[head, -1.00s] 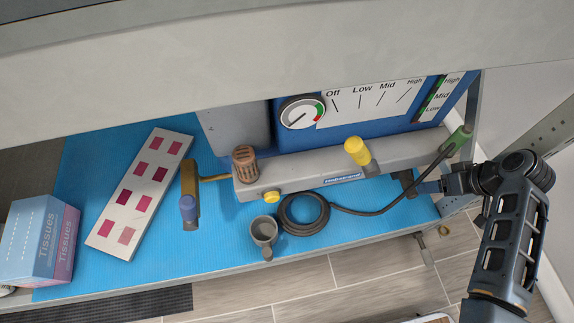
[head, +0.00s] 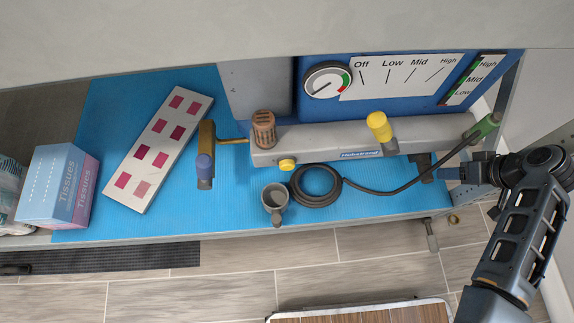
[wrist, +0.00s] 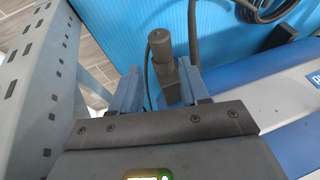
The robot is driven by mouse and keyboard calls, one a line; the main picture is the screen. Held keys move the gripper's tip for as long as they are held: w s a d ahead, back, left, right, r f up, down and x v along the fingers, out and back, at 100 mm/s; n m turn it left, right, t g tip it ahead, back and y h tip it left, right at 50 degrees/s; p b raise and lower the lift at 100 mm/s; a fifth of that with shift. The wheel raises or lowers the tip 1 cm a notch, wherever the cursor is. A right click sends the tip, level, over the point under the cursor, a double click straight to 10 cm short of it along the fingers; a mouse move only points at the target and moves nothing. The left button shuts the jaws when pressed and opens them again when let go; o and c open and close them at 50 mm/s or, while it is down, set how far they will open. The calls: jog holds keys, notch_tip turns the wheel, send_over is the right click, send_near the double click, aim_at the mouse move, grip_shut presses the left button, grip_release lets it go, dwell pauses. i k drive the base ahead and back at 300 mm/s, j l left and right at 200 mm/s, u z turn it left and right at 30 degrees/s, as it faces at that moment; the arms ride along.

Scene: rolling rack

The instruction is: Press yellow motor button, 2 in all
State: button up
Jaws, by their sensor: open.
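A small round yellow button (head: 287,164) sits on the front of the grey bar of the machine, left of its blue label. A larger yellow knob (head: 379,125) stands up from the bar further right; I cannot tell which one is the motor button. My gripper (head: 432,172) is at the right end of the bar, well right of both. In the wrist view my gripper's two blue-grey fingers (wrist: 158,88) are apart, with a grey-brown cylindrical part (wrist: 160,45) showing between and beyond them. I cannot tell whether they touch it. No yellow part shows in the wrist view.
A swatch card (head: 158,150) and tissue boxes (head: 55,188) are left. A grey panel (head: 290,35) overhangs above.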

aim_at(286, 164)
jog(key=k+j, duration=0.65)
jog(key=j, duration=0.2)
jog(key=l+u, duration=0.05)
